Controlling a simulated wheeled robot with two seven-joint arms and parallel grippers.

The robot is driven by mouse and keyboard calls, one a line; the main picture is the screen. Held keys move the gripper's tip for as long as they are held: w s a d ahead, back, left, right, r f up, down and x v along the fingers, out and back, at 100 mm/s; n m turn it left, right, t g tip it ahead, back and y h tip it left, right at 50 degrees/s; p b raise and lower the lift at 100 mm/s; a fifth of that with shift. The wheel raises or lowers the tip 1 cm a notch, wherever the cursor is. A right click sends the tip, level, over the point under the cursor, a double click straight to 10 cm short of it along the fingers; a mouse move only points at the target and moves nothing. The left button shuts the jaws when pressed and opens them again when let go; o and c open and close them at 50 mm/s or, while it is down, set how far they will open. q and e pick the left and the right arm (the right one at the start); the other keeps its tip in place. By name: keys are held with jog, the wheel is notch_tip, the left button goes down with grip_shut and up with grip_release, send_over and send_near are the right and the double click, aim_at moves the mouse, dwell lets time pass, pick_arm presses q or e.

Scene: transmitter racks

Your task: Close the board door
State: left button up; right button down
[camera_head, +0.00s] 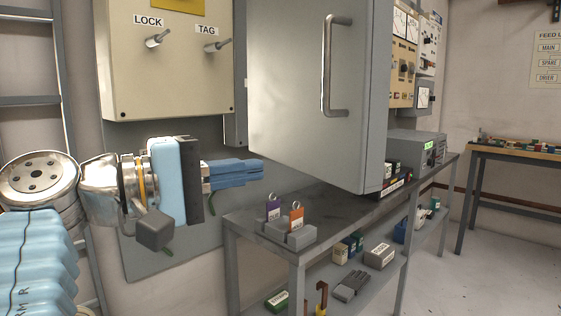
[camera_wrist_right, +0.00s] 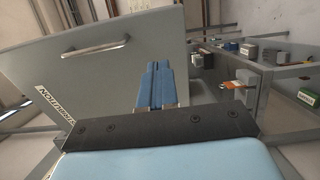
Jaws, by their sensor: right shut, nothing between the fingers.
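The board door is a large grey panel (camera_head: 300,95) with a bar handle (camera_head: 335,65). It stands swung out over the bench, in front of instrument panels. In the right wrist view the door (camera_wrist_right: 130,75) fills the upper left, with its handle (camera_wrist_right: 97,47) and a label near its edge. My right gripper (camera_head: 258,169) has its blue fingers shut and empty, just below the door's left lower edge in the head view. In the wrist view its fingertips (camera_wrist_right: 156,68) overlap the door; I cannot tell whether they touch it. My left gripper is not in view.
A cream LOCK/TAG box (camera_head: 165,75) hangs on the wall above my right gripper. The bench (camera_head: 335,215) below the door holds purple and orange padlock-like tags (camera_head: 296,216) and a grey instrument (camera_head: 415,147). Its lower shelf holds small boxes. Another table (camera_head: 515,152) stands right; floor between is clear.

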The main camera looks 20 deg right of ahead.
aim_at(342, 157)
jog(key=d, duration=0.4)
jog(key=w+d, duration=0.1)
jog(key=d, duration=0.4)
jog(key=d+b, duration=0.1)
jog(key=d, duration=0.3)
jog(key=shift+w+d, duration=0.25)
